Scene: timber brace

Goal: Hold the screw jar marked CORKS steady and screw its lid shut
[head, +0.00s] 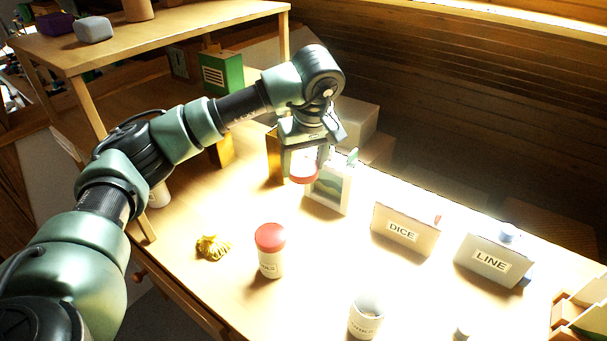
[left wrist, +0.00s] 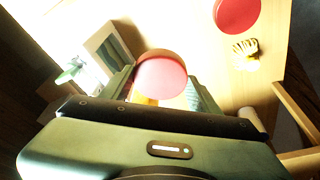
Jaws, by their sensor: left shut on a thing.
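My left gripper (head: 303,172) is shut on a round red lid (head: 304,180), held in the air above the far part of the table. The lid also shows between the fingers in the left wrist view (left wrist: 162,78). A white open-topped jar (head: 365,320) stands upright at the near edge of the picture; its label looks like CORKS but is hard to read. Another white jar (head: 270,262) with a red lid on it stands to its left, its label partly unreadable. The gripper is well apart from both jars. My right gripper is not in view.
A yellow crumpled thing (head: 212,248) lies left of the red-lidded jar. Boxes marked DICE (head: 402,231) and LINE (head: 489,262) stand at the right. A picture frame (head: 330,190) stands close by the left gripper. A wooden shelf (head: 170,42) rises at the back left. The table's middle is clear.

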